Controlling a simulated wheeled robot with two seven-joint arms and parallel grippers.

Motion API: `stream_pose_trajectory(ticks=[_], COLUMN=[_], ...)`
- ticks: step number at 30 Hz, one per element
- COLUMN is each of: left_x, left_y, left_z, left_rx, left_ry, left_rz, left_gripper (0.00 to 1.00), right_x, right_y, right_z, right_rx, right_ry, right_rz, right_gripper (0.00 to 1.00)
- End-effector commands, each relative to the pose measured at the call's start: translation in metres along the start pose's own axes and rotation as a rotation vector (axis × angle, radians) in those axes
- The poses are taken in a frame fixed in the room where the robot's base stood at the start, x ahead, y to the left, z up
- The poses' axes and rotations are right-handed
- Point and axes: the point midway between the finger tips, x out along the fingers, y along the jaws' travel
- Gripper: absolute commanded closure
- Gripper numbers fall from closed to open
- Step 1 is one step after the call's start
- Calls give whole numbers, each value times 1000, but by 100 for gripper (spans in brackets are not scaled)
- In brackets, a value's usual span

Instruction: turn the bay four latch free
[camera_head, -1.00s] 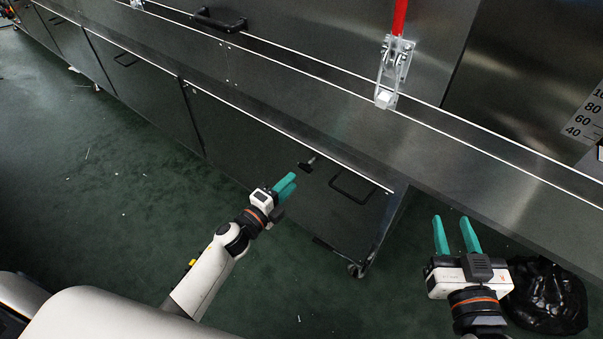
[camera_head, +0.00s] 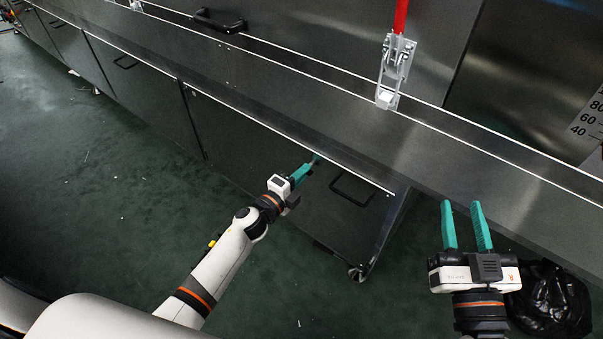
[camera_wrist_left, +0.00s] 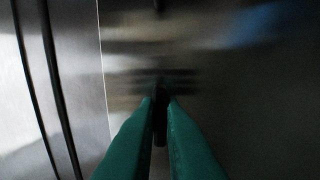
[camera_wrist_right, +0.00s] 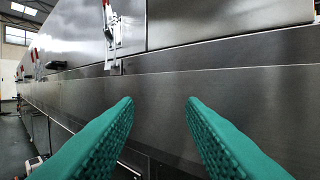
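A small black latch handle sits on the dark cabinet door (camera_head: 268,150) below the steel ledge. In the left wrist view the latch (camera_wrist_left: 160,125) shows as a dark upright bar between my left fingertips. My left gripper (camera_head: 316,160) reaches the door's upper part and hides the latch in the head view. Its green fingers are close together with the bar filling the narrow gap, so it looks shut on the latch. My right gripper (camera_head: 462,205) is open and empty in front of the steel ledge; its spread fingers (camera_wrist_right: 160,100) also show in the right wrist view.
A black pull handle (camera_head: 351,188) is right of my left gripper on the same door. A toggle clamp with a red lever (camera_head: 393,75) stands above the ledge (camera_head: 440,150). A black bag (camera_head: 548,300) lies on the floor behind my right gripper. The green floor at left is mostly open.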

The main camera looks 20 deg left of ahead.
Motion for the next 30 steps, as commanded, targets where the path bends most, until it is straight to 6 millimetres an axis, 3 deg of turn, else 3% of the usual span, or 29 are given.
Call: stream_pose_trajectory(ticks=[8, 17, 23, 30], left_x=[0, 0, 0, 0], left_y=[0, 1, 2, 2], left_z=[0, 0, 0, -1], left_rx=[-24, -186, -366, -595], left_ry=[0, 2, 3, 3], left_rz=[-1, -3, -4, -3], left_gripper=[100, 100, 100, 100], right_x=[0, -11, -35, -82], right_y=[0, -7, -13, -21], right_z=[-2, -39, -74, -108], right_rx=[0, -6, -8, -6], right_ry=[25, 284, 556, 893], right_rz=[-1, -16, -33, -55], right_gripper=[64, 64, 64, 64])
